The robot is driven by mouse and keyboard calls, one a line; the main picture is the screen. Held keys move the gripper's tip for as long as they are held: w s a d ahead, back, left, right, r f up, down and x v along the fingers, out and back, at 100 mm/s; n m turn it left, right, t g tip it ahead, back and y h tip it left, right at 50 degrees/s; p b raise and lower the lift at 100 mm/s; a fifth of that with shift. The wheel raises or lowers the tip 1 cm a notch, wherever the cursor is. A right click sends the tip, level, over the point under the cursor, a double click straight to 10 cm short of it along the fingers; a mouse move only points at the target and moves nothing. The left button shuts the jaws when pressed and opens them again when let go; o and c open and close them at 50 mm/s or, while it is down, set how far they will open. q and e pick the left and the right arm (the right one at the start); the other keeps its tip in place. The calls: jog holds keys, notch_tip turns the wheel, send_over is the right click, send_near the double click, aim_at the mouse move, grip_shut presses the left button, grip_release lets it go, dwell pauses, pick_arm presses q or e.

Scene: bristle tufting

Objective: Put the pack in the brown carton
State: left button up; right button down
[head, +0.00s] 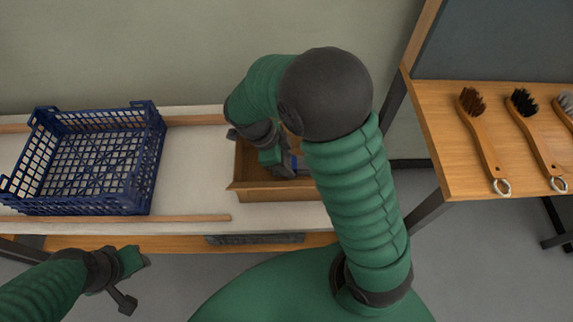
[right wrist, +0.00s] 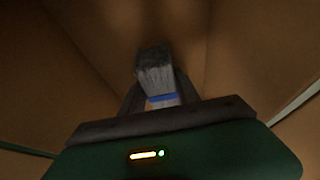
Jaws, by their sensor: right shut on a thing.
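The brown carton (head: 262,194) stands open on the pale bench top, partly hidden by my right arm. In the right wrist view its inner walls (right wrist: 60,75) surround the gripper. My right gripper (head: 283,162) reaches down into the carton. It is shut on the pack (right wrist: 156,78), a grey bundle of bristles with a blue band, held between the fingers in the right wrist view. A bit of blue shows beside the gripper in the head view. I cannot tell whether the pack touches the carton floor. My left gripper (head: 135,280) is open and empty, in front of the bench.
A blue plastic crate (head: 150,165) stands empty on the bench to the left of the carton, with clear bench top between them. Wooden strips edge the bench. At the right, a wooden table (head: 450,170) holds several wooden-handled brushes (head: 480,135).

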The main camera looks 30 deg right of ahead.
jog(key=shift+d, duration=0.35)
jog(key=c, duration=1)
grip_release()
jog(key=shift+d, duration=0.15)
jog(key=shift+o, duration=0.6)
jog(key=shift+a+r, duration=0.15)
jog(key=shift+a, duration=0.4)
jog(key=shift+w+r, duration=0.1)
jog(key=shift+r, duration=0.25)
pick_arm(q)
jog(key=r+p, duration=0.4)
jog(key=shift+d+r, duration=0.3)
jog(key=shift+r, duration=0.05)
pick_arm(e)
jog(key=v, duration=1.1)
jog(key=shift+d, duration=0.15)
